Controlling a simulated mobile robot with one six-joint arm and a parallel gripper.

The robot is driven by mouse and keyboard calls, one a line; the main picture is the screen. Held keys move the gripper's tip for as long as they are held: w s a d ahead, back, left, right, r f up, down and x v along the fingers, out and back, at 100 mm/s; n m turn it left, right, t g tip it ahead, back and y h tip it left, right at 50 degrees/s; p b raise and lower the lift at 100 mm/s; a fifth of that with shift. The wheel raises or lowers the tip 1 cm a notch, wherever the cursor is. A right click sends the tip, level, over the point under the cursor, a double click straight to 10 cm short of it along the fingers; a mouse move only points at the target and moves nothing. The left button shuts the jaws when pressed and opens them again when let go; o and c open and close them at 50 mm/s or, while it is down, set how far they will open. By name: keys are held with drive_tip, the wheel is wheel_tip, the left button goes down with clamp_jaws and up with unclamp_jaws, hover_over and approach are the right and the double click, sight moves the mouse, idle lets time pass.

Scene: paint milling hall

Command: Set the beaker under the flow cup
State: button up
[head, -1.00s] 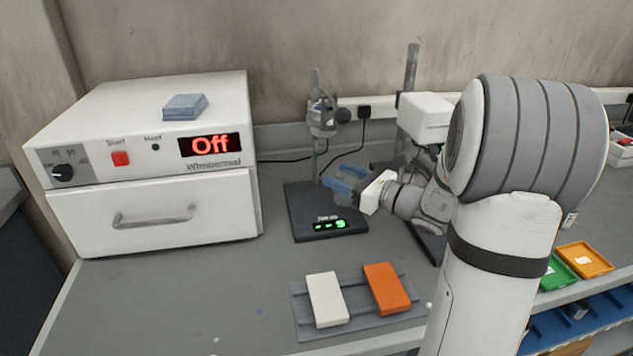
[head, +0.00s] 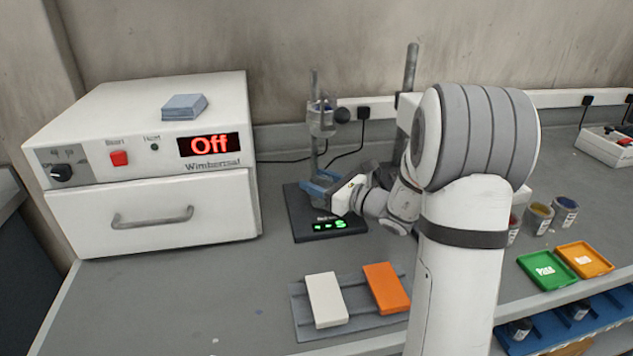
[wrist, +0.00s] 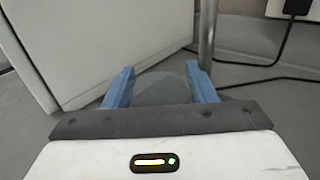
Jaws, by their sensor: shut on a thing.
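The flow cup (head: 321,118) is a metallic cup held on an upright stand post, seen in the head view. Below it is the black balance base (head: 322,226) with a lit green display. My gripper (head: 317,187) is low over this base, beneath the flow cup, its blue fingers pointing left. In the wrist view my gripper (wrist: 160,88) is shut on a clear, faint beaker (wrist: 160,92) between the two blue fingers. The beaker's bottom is hidden, so I cannot tell whether it touches the base.
A white oven (head: 150,170) with a red "Off" display stands to the left. A grey rack (head: 352,325) with a white and an orange block is in front. Green (head: 547,268) and orange (head: 584,259) trays lie at the right. A second post (head: 410,70) stands behind my arm.

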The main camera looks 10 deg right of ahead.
drive_tip(key=shift+f, duration=0.25)
drive_tip(key=o, duration=1)
drive_tip(key=shift+r, duration=0.1)
drive_tip(key=shift+o, duration=0.2)
drive_tip(key=shift+r, duration=0.15)
drive_tip(key=shift+s+d, duration=0.2)
drive_tip(key=v, duration=1.1)
drive_tip(key=shift+s+d, duration=0.1)
drive_tip(key=shift+s, duration=0.15)
